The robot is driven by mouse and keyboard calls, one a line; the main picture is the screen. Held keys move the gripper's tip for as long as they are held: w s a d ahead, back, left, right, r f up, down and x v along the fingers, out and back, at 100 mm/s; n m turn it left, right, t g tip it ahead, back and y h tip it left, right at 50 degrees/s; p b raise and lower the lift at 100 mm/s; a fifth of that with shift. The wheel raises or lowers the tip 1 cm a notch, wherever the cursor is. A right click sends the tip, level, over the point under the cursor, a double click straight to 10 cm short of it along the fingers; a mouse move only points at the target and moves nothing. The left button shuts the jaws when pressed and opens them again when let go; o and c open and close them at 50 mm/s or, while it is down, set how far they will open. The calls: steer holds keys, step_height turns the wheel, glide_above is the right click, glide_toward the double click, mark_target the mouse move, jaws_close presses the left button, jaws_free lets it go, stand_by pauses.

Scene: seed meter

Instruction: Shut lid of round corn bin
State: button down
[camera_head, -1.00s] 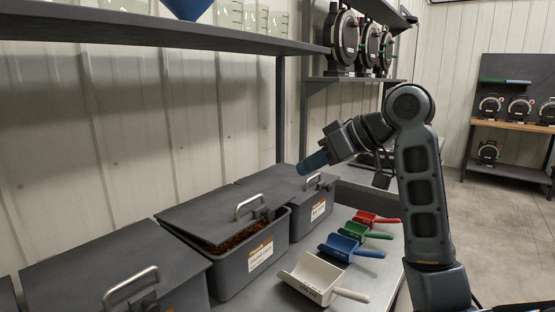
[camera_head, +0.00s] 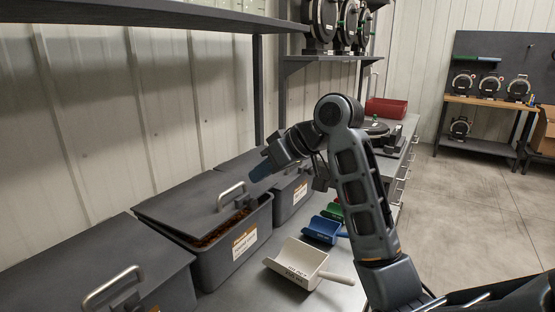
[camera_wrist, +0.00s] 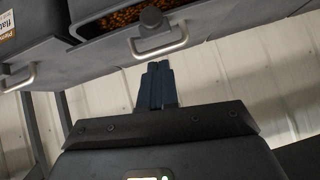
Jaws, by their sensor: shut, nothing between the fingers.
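The middle dark grey bin (camera_head: 218,272) holds orange-brown corn kernels (camera_head: 213,236). Its flat grey lid (camera_head: 180,205) is slightly raised, with a gap at the front, and a metal handle (camera_head: 231,194) is on it. The bin's label is too small to read surely. My gripper (camera_head: 262,171), with blue fingers, is shut and empty, in the air just beyond the handle. In the wrist view my shut fingers (camera_wrist: 158,84) point toward a handle (camera_wrist: 160,40), with kernels (camera_wrist: 135,15) beyond it; no contact shows.
A nearer bin (camera_head: 110,265) and a farther bin (camera_head: 288,200) flank it, lids down. A white scoop (camera_head: 297,264), a blue scoop (camera_head: 321,230) and a green scoop (camera_head: 333,211) lie on the bench to the right. A shelf (camera_head: 150,15) hangs above.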

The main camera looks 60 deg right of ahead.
steer(key=shift+a+f, duration=0.15)
steer(key=shift+f, duration=0.75)
steer(key=shift+a+f, duration=0.1)
steer(key=shift+f, duration=0.75)
steer(key=shift+t, duration=0.9)
steer(key=f+b, duration=0.2)
steer(key=s+f+b, duration=0.1)
steer(key=f+b, duration=0.1)
steer(key=f, duration=0.1)
steer(key=shift+s+f+b, duration=0.15)
steer(key=shift+f+b, duration=0.05)
steer(key=shift+b, duration=0.1)
